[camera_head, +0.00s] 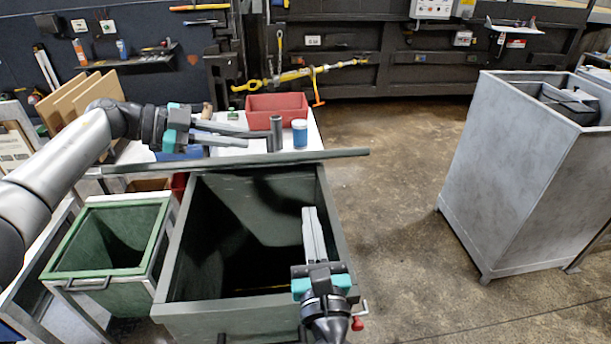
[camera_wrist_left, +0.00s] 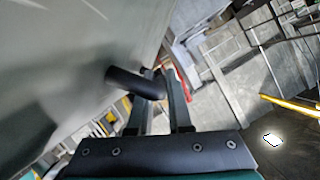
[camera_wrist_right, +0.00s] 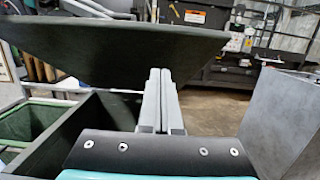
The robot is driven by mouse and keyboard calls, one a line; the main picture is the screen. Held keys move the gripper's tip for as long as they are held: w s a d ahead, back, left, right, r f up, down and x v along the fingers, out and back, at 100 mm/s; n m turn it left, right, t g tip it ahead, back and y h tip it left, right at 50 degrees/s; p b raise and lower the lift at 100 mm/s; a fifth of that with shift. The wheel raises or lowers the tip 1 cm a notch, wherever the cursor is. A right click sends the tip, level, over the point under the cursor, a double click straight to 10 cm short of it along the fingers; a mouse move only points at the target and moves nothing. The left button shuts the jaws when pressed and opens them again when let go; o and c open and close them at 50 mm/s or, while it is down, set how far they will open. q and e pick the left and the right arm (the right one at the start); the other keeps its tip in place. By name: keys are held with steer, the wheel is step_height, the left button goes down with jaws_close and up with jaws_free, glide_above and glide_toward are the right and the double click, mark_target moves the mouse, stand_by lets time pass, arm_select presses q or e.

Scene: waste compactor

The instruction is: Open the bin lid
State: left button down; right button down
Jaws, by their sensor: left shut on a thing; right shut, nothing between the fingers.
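The dark green bin (camera_head: 250,322) stands open at the front middle, its inside dark. Its lid (camera_head: 220,164) is raised and seen nearly edge-on in the head view; the right wrist view shows its broad face (camera_wrist_right: 110,50) tilted above the opening. My left gripper (camera_head: 272,140) is behind the lid, shut on the dark lid handle (camera_head: 276,128). The left wrist view shows the handle (camera_wrist_left: 135,83) sticking out from the lid between the fingers. My right gripper (camera_head: 308,212) is shut and empty over the right part of the bin's opening, below the lid and apart from it.
A smaller green bin (camera_head: 105,240) stands left of the open bin. Behind the lid, a table holds a red tray (camera_head: 277,108) and a blue jar (camera_head: 300,135). A tall grey metal container (camera_head: 520,170) stands at right, with clear floor (camera_head: 405,220) between.

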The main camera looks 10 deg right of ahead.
steer(key=w+r, duration=0.4)
steer(key=w, duration=0.3)
steer(key=shift+w, duration=0.15)
steer(key=shift+r, duration=0.1)
stand_by(0.3)
